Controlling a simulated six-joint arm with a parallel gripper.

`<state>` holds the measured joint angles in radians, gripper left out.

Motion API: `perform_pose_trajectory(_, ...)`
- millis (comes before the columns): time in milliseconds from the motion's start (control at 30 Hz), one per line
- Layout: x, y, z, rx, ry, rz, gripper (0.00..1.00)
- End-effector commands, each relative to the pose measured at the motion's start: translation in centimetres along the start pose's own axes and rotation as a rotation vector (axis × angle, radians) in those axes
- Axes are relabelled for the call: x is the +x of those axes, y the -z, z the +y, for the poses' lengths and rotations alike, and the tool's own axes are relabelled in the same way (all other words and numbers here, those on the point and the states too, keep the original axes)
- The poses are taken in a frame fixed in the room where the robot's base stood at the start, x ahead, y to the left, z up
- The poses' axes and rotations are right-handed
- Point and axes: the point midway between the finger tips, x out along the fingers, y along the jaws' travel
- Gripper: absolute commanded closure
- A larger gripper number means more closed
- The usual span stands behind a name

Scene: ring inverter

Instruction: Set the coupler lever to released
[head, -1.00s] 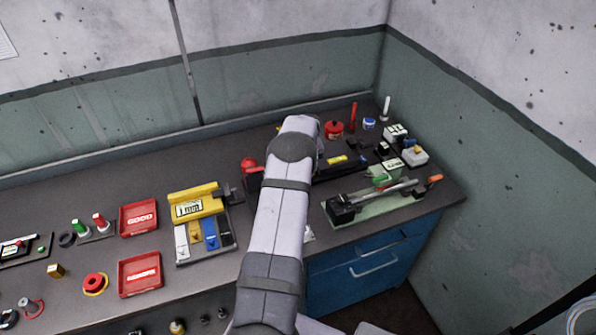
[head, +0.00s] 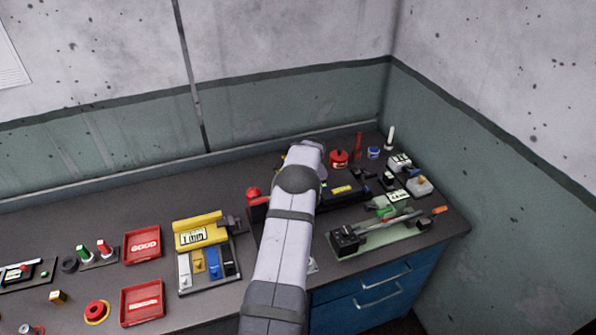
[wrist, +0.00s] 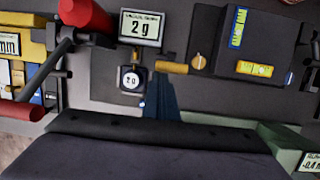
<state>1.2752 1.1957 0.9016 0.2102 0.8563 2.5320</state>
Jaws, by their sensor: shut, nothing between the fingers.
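I cannot tell for certain which part is the coupler lever. In the head view, a long grey bar with an orange tip (head: 440,210) lies along a pale green base plate (head: 375,242) at the right end of the bench. In the wrist view, a dark rod with a red grip (wrist: 20,110) slants at the left, below a red cylinder (wrist: 85,14). My gripper (wrist: 158,90) is shut and empty beside a small brass cylinder (wrist: 171,67); any contact is unclear. In the head view my arm hides the gripper.
A display reading 2 g (wrist: 142,27) stands ahead of the fingers. A dark block with yellow labels (wrist: 250,55) is to the right. In the head view, a yellow gauge (head: 200,230) and two red trays (head: 142,245) stand left of my arm.

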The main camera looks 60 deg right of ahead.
Motion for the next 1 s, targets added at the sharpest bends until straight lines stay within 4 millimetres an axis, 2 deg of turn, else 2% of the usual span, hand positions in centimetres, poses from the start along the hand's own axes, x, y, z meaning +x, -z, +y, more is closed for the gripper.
perform_pose_trajectory(33, -4.3, -5.7, -0.3, -0.016, 0.040, -0.122, 1.00)
perform_pose_trajectory(433, -6.1, -6.5, -0.4, -0.011, 0.029, -0.089, 1.00)
perform_pose_trajectory(1000, -6.2, -6.4, -0.4, -0.010, 0.029, -0.083, 1.00)
